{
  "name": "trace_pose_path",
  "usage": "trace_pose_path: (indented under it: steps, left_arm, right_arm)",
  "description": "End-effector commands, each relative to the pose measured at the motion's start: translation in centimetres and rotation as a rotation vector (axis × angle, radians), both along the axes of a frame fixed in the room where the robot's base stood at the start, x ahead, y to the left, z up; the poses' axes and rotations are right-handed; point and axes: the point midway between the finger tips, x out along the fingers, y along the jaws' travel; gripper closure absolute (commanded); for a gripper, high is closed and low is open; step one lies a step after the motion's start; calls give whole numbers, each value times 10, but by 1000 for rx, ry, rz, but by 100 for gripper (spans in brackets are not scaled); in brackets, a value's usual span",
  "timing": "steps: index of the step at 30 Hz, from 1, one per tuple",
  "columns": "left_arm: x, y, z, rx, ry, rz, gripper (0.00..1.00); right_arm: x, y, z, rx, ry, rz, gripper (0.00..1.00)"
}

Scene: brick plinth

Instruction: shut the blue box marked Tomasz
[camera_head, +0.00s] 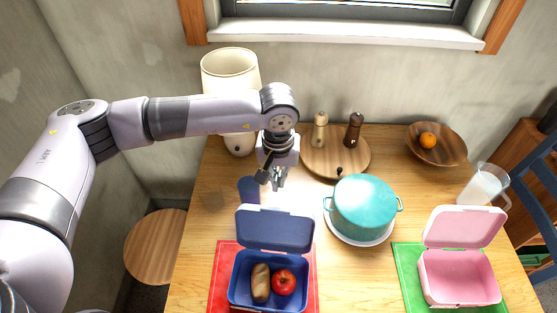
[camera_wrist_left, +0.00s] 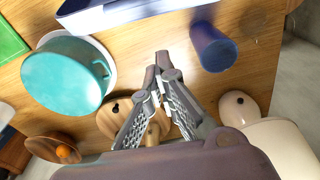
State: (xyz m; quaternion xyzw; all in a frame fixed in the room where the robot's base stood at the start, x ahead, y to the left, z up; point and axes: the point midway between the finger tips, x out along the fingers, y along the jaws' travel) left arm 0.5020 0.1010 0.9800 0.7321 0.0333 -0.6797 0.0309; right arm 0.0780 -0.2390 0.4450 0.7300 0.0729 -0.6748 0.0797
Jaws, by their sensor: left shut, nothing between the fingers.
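The blue box (camera_head: 240,285) stands open on a red mat (camera_head: 222,265), with a bread roll (camera_head: 261,283) and a red apple (camera_head: 284,282) inside. Its lid (camera_head: 274,229) is raised and leans back, away from the box opening. I cannot read a name on it. My left gripper (camera_head: 279,181) is shut and empty, above the table behind the lid and apart from it. In the left wrist view the gripper (camera_wrist_left: 162,62) points toward what looks like the lid's edge (camera_wrist_left: 125,14). My right gripper is not in view.
A dark blue cup (camera_head: 248,190) stands left of my gripper. A teal pot (camera_head: 363,207) is right of the lid. A pink box (camera_head: 458,279) stands open on a green mat (camera_head: 404,255). A round board (camera_head: 335,158) with two mills and a lamp (camera_head: 230,68) are at the back.

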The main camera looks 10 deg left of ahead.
Motion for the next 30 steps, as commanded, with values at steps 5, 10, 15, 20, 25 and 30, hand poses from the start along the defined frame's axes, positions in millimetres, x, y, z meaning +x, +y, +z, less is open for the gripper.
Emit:
trace_pose_path:
  steps: [5, 10, 15, 20, 25, 30]
  left_arm:
    - [-10, -1, -15, -1, 2, -4, 100]
    - [-29, -3, -12, 0, 1, -2, 100]
    - [-36, -3, -12, 0, 0, 0, 100]
    - [-37, -3, -13, 0, 0, 1, 100]
    - [-36, -3, -13, 0, -1, 1, 100]
    - [-30, -4, -14, 1, -21, 0, 100]
  right_arm:
    - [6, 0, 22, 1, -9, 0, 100]
    - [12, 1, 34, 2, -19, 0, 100]
    - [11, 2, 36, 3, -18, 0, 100]
    - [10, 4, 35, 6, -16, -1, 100]
    - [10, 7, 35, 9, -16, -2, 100]
    - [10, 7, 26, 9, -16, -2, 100]
